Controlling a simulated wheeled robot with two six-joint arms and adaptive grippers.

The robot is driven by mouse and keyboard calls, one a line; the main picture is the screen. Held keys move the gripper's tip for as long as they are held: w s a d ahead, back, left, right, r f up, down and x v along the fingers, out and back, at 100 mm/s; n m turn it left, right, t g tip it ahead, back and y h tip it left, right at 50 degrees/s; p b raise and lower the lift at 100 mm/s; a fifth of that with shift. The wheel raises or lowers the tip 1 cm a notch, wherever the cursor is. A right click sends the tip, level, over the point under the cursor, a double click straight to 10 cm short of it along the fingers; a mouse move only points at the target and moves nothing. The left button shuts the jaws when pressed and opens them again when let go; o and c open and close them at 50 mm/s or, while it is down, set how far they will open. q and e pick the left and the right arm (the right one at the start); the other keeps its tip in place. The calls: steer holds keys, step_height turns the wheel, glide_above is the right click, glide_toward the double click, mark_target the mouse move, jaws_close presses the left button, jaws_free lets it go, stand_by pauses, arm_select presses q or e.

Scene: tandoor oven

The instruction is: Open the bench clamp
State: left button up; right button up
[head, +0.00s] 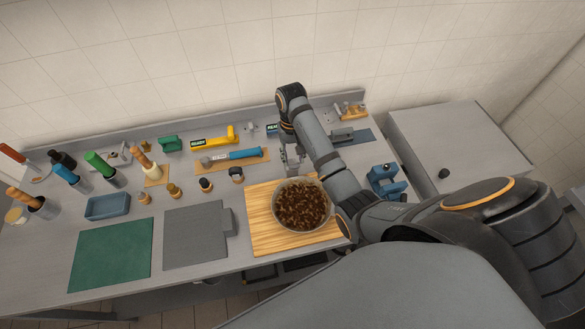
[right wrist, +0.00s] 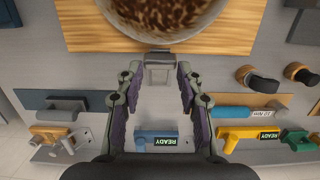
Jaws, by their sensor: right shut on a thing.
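A blue clamp-like device (head: 387,182) with a gap in its upper part stands on the bench right of the cutting board; it looks like the bench clamp. A blue corner, probably of it, shows in the right wrist view (right wrist: 9,14). My right gripper (head: 292,165) is low over the bench behind the bowl, left of that device and apart from it. I cannot tell what this piece belongs to. My left gripper is not in view.
A bowl of brown bits (head: 302,205) sits on the wooden board (head: 262,222). A blue-handled tool (head: 245,154) lies left of the gripper. A yellow tool (head: 215,139) and a small blue READY device (right wrist: 155,141) are near the wall. The green mat (head: 112,254) is bare.

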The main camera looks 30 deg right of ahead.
steer(key=shift+r, duration=0.1)
steer(key=shift+w+d+r, duration=0.15)
steer(key=shift+w+r, duration=0.25)
steer(key=shift+w, duration=0.05)
steer(key=shift+w+r, duration=0.1)
steer(key=shift+r, duration=0.1)
jaws_close()
steer(key=shift+w, duration=0.1)
